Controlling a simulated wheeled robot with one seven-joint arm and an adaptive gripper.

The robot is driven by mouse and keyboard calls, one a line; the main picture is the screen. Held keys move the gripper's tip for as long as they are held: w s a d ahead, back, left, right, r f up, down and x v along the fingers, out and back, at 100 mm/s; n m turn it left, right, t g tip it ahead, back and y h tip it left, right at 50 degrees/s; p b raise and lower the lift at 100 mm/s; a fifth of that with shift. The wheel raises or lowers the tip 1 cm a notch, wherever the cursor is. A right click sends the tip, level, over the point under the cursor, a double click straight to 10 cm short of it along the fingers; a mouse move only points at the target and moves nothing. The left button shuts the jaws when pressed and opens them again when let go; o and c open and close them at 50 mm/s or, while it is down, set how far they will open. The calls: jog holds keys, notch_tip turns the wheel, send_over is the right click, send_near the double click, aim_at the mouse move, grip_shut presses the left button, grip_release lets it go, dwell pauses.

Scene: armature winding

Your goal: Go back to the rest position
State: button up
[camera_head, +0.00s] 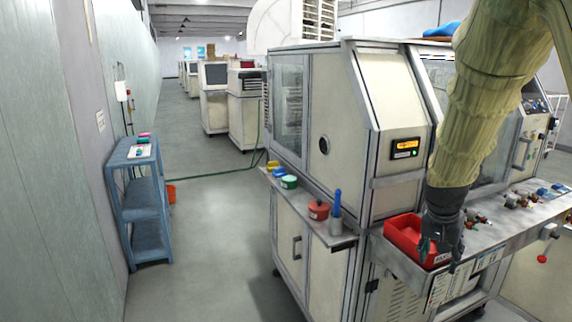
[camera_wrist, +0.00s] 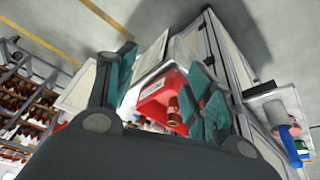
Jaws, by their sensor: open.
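My gripper (camera_head: 440,243) hangs pointing down at the right of the head view, in front of the red bin (camera_head: 405,232) on the machine's front ledge. In the wrist view my gripper (camera_wrist: 160,95) has its two teal-padded fingers spread apart. The red bin (camera_wrist: 160,92) shows between the fingers, with a copper-coloured part (camera_wrist: 174,110) in it. No part is seen held between the fingers. My covered arm comes down from the top right of the head view.
The winding machine (camera_head: 395,105) fills the middle right. Its side shelf holds a red pot (camera_head: 318,209), a blue bottle (camera_head: 336,203) and a green pot (camera_head: 289,182). Several armatures lie on the right ledge (camera_head: 490,232). A blue rack (camera_head: 142,205) stands left; the aisle floor (camera_head: 215,245) is clear.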

jog(key=s+a+f+n, duration=0.1)
jog(key=s+a+f, duration=0.15)
jog(key=f, duration=0.65)
jog(key=s+a+f+n+g+y, duration=0.15)
jog(key=s+f, duration=0.25)
jog(key=f, duration=0.6)
jog(key=s+a+f+n, duration=0.2)
jog(key=s+f, duration=0.2)
jog(key=f, duration=0.5)
jog(key=s+a+f+n+y, duration=0.1)
jog(key=s+a+f, duration=0.3)
jog(key=s+f, duration=0.5)
jog(key=s+a+f+n+g, duration=0.1)
jog(key=s+a+f, duration=0.3)
jog(key=s+f, duration=0.5)
jog(key=s+n, duration=0.1)
jog(key=s, duration=0.7)
jog(key=shift+s+a+y, duration=0.25)
jog(key=shift+a+y, duration=0.05)
jog(key=shift+y, duration=0.05)
jog(key=shift+f, duration=0.2)
